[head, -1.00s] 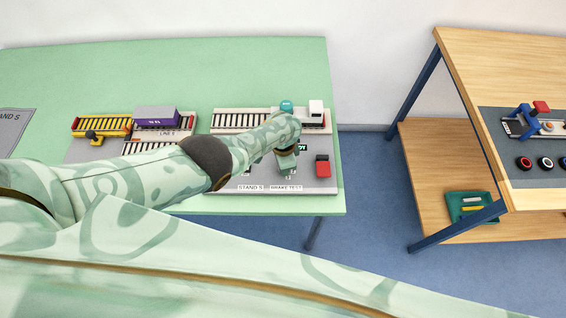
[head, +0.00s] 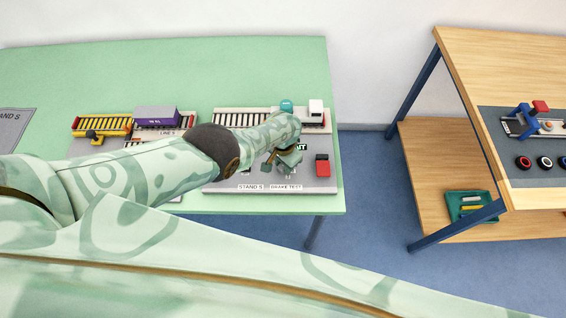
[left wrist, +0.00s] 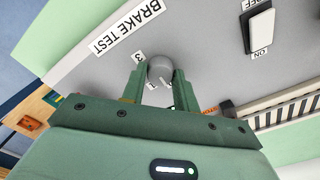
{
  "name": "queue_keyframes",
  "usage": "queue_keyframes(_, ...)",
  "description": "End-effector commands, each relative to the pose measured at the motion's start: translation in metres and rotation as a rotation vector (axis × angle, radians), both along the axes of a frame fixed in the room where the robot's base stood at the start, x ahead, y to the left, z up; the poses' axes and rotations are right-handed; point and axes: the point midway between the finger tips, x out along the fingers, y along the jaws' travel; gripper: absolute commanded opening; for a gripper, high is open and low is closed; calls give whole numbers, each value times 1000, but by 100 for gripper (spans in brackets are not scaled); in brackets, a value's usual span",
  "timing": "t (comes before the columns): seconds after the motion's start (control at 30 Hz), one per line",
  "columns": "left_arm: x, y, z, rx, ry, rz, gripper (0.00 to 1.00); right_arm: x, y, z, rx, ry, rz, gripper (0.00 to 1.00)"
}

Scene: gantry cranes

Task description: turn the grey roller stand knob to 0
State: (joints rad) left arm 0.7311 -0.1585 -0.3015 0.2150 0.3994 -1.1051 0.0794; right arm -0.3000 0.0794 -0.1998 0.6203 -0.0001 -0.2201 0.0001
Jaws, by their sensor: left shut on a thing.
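The grey knob (left wrist: 160,69) sits on the grey plate of the roller stand (head: 222,187), near the BRAKE TEST label. In the left wrist view my left gripper (left wrist: 160,85) is shut on the knob, one finger on each side. The printed numbers 3 and 1 show near the fingers; other markings around the knob are hidden, and I cannot make out its pointer. In the head view my left gripper (head: 285,168) hides the knob. My right gripper is not in view.
A rocker switch (left wrist: 262,26) marked ON and OFF is on the same plate. A yellow roller unit (head: 101,126) and purple container (head: 156,117) are at left. A wooden table stands right, beyond a gap.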

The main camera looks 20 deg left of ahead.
Motion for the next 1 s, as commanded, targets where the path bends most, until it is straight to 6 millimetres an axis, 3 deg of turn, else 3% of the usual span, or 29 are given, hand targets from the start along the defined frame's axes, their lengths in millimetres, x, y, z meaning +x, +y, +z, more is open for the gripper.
queue_keyframes(0.3,-1,0,-1,-1,2,2,7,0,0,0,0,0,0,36)
queue_keyframes(0.33,-1,0,-1,-1,2,2,35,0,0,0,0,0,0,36)
queue_keyframes(0.4,-1,0,-1,0,1,1,52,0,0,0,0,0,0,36)
queue_keyframes(0.77,0,0,3,0,0,1,52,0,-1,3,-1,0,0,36)
queue_keyframes(1.0,0,0,31,0,-1,1,52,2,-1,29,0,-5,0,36)
